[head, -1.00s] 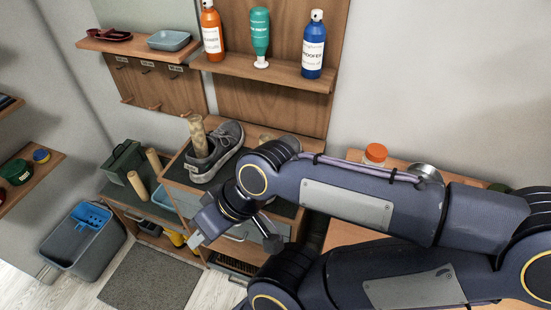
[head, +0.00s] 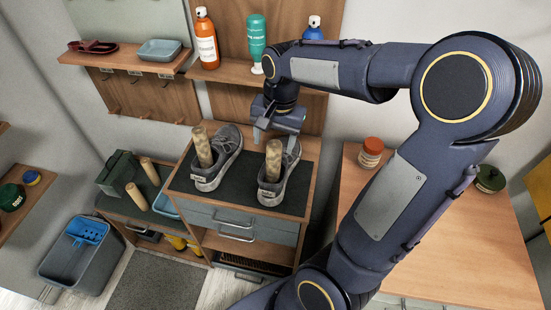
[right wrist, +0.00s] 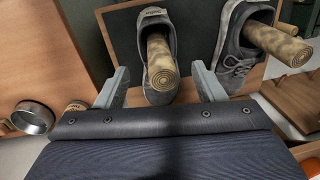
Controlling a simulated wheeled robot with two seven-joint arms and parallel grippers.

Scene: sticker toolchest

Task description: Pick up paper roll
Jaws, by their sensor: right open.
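Two tan mottled paper rolls stand upright in a pair of grey shoes. The right roll (head: 273,160) is in the right shoe (head: 270,194), and the left roll (head: 203,147) is in the left shoe (head: 228,150). My right gripper (head: 274,139) is open and empty, pointing down just above and behind the right roll. In the right wrist view that roll (right wrist: 161,62) shows between the spread fingers (right wrist: 160,70), apparently untouched. The other roll (right wrist: 277,44) is to the right there. My left gripper is not in view.
The shoes stand on a dark mat (head: 294,183) on a drawer cabinet (head: 243,219). Two more rolls (head: 136,196) stand lower left by a green toolbox (head: 118,172). A shelf (head: 225,72) with bottles is behind my arm. An orange-lidded jar (head: 371,153) is on the right table.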

